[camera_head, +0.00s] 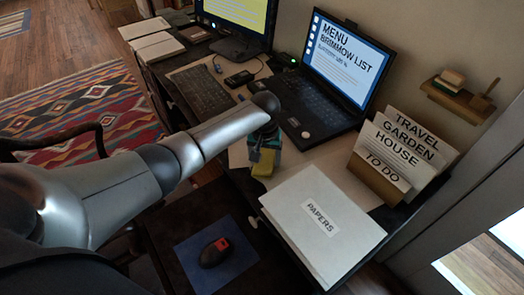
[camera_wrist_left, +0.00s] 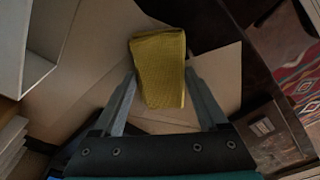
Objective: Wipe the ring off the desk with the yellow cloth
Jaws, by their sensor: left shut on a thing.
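The yellow cloth (camera_wrist_left: 158,68) is a folded pad between the two fingers of my left gripper (camera_wrist_left: 162,85) in the left wrist view. My left gripper (camera_head: 263,158) is shut on it. In the head view the cloth (camera_head: 264,163) shows just below the fingers, over the front part of the desk (camera_head: 330,160), between the laptop and the papers. I cannot tell whether the cloth touches the desk top. No ring shows on the desk in either view; the cloth and arm hide part of the surface. My right gripper is not in view.
A white PAPERS box (camera_head: 322,222) lies right of the cloth. An open laptop (camera_head: 325,80) stands behind it, and a file holder (camera_head: 400,155) stands at the right. A keyboard (camera_head: 203,90) and phone (camera_head: 239,79) lie left. A mouse (camera_head: 213,252) sits on a blue pad below.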

